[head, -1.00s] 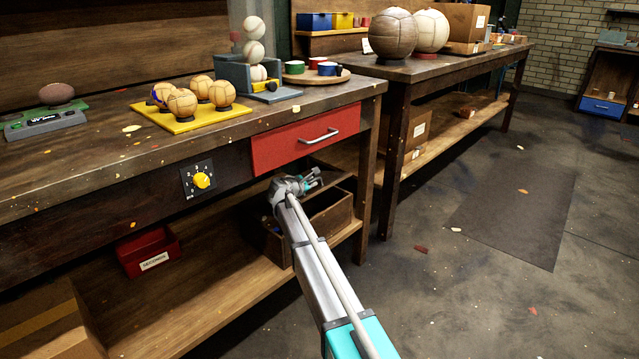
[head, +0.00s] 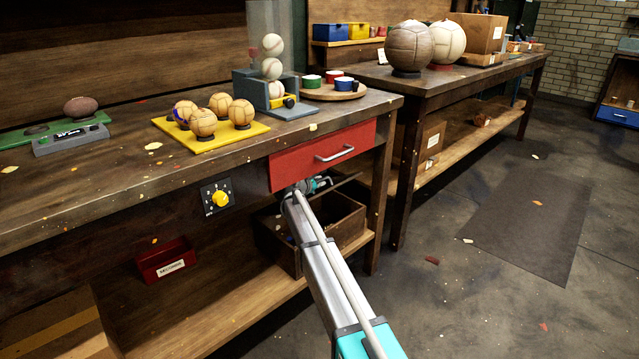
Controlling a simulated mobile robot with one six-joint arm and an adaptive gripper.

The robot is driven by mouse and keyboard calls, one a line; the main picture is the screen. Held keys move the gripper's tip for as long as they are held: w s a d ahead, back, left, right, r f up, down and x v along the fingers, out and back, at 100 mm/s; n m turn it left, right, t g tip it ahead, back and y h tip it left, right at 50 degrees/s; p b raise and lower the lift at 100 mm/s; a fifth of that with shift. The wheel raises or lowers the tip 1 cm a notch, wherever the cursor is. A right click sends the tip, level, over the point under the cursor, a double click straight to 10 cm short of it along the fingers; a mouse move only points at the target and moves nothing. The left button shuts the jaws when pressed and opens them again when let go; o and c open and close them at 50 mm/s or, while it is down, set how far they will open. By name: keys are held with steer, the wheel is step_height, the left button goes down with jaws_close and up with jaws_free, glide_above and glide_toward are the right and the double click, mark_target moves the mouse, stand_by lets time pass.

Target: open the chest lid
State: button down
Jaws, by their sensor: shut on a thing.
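The wooden chest (head: 345,226) stands on the lower shelf under the red drawer. Its lid (head: 346,181) is raised; only a thin dark edge of it shows behind my gripper and below the drawer. The chest's dark inside shows to both sides of my arm. My gripper (head: 318,184) is at the raised lid, just under the drawer's bottom edge. It is shut on the lid, though the fingers are small and the exact contact is hard to see. My arm hides part of the chest's front and inside.
The red drawer (head: 322,155) with its metal handle is shut, close above my gripper. The bench leg (head: 382,205) stands right of the chest. A yellow dial (head: 219,198) is on the bench front. A red bin (head: 166,262) stands left on the shelf.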

steer(key=shift+a, duration=0.15)
steer(key=c, duration=1)
jaws_free()
steer(key=shift+o, duration=0.2)
steer(key=shift+f, duration=0.1)
